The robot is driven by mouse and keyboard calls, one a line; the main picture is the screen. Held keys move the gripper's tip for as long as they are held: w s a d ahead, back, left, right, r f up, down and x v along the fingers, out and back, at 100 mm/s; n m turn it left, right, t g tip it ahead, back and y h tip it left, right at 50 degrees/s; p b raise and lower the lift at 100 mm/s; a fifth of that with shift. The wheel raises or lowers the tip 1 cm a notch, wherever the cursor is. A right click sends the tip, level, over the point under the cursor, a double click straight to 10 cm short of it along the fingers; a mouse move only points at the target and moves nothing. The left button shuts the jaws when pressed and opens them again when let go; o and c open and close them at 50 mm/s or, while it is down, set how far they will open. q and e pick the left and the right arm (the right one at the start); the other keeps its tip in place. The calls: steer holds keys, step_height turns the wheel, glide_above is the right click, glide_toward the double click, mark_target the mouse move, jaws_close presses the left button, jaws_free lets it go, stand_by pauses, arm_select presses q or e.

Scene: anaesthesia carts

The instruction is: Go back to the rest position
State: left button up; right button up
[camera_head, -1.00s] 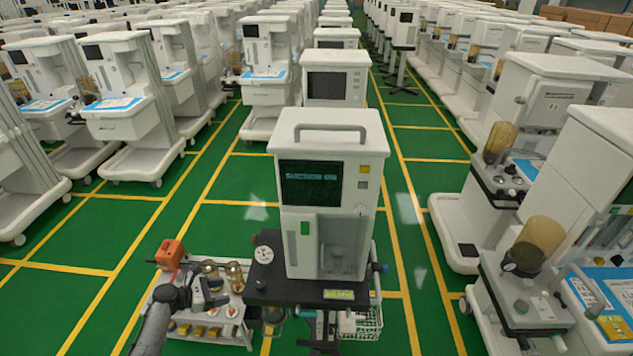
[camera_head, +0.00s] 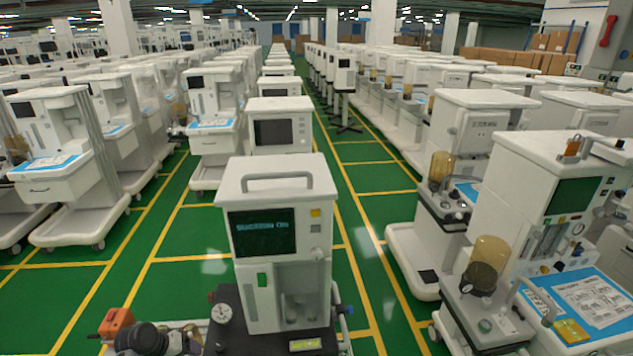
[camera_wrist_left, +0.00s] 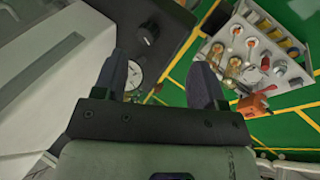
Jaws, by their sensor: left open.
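In the left wrist view my left gripper (camera_wrist_left: 158,80) has its two dark fingers spread apart, with nothing held between them. Behind the fingers show a white gauge (camera_wrist_left: 133,75) and green floor. In the head view, a dark rounded part of my left arm (camera_head: 148,338) shows at the bottom left edge, left of the nearest anaesthesia machine (camera_head: 277,190). The left fingertips cannot be made out there. My right gripper is in neither view.
The nearest machine has a black base with a gauge (camera_head: 222,314). An orange box (camera_head: 117,322) stands at the lower left. A small trolley with amber jars (camera_wrist_left: 262,50) shows in the wrist view. Machines line both sides; green floor (camera_head: 190,270) is free between rows.

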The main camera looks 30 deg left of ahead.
arm_select(q)
steer(key=s+d+r+m+y, duration=0.15)
steer(key=d+r+m, duration=0.3)
steer(key=d, duration=0.55)
steer(key=s+d+r+m+y, duration=0.1)
steer(key=d+r+m+y, duration=0.3)
steer(key=d, duration=0.6)
steer(key=s+d+m+h, duration=0.3)
steer(key=s+d, duration=0.3)
steer(key=d, duration=0.6)
steer(key=s+d+f+g+p, duration=0.15)
steer(key=s+d+f, duration=0.25)
steer(key=s, duration=0.5)
step_height(320, 180, up, 15)
steer(key=p, duration=1.4)
steer(key=shift+w+a+r+h, duration=0.15)
steer(key=shift+h, duration=0.2)
